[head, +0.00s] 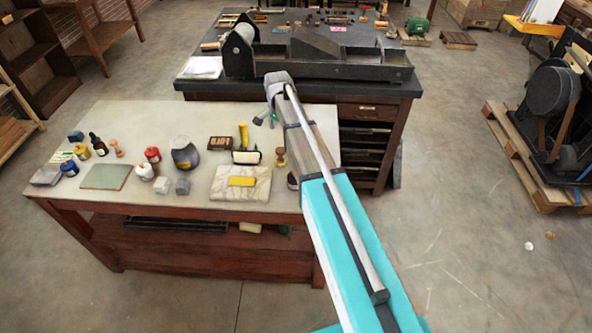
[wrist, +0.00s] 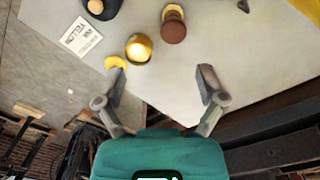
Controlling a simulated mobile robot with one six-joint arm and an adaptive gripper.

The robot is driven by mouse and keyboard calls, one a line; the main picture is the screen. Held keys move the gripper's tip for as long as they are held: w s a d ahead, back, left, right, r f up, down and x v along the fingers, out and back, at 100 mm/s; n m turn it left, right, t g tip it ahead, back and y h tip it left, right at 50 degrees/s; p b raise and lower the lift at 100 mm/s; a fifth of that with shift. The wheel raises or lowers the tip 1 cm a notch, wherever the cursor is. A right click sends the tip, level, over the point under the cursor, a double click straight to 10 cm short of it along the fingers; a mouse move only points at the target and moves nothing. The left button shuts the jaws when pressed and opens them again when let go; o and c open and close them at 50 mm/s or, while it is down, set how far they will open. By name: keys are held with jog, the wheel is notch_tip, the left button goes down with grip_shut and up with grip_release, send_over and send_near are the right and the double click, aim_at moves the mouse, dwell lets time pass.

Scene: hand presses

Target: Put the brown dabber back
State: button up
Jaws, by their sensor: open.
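A brown round-padded dabber with a paler tan top (wrist: 173,28) stands on the pale table in the wrist view, near the upper middle. It lies beyond my fingertips, with clear space between. My gripper (wrist: 162,72) is open and empty, its two fingers spread over the table. In the head view my gripper (head: 266,117) hangs above the far right part of the near table (head: 205,115). I cannot make out the brown dabber for sure in the head view; my arm covers part of that table end. No holder for it can be made out.
In the wrist view a shiny brass-coloured piece (wrist: 138,47) stands left of the dabber, beside a small yellow thing (wrist: 115,62). A lettered white card (wrist: 83,37) and a dark round thing (wrist: 100,8) are farther left. A dark press table (head: 320,85) stands behind.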

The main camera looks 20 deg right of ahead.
jog(key=s+n, duration=1.1)
jog(key=s, duration=1.5)
jog(key=shift+s+d, duration=0.2)
